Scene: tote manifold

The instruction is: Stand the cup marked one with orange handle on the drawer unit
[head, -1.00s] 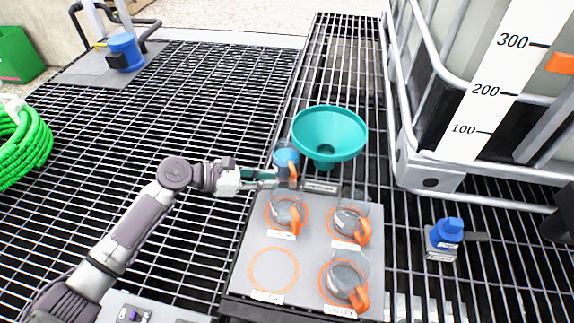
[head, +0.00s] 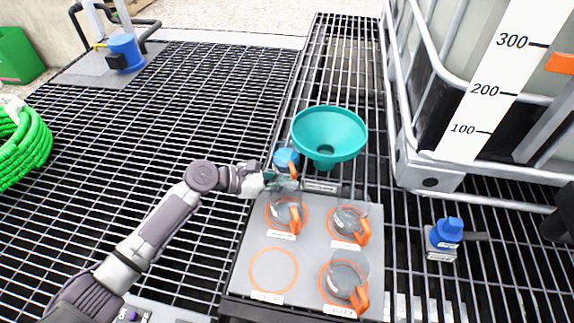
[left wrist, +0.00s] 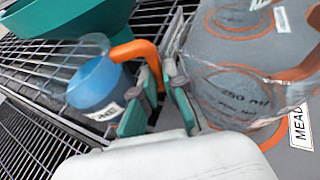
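The cup (head: 286,158) with blue contents and an orange handle stands just beyond the grey drawer unit top (head: 310,235), beside the teal funnel (head: 330,130). In the left wrist view the cup (left wrist: 95,82) shows a white label, partly readable as "ON". My left gripper (head: 287,184) is at its handle, and the wrist view shows the handle's lower end between the open fingers (left wrist: 161,80). Contact with the handle is unclear. My right gripper is not in view.
Clear cups with orange handles stand in three orange rings on the panel: back left (head: 286,212), back right (head: 350,222) and front right (head: 343,280). The front left ring (head: 274,270) is empty. A blue-handled valve (head: 447,233) and a caged tote (head: 430,172) are at right.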

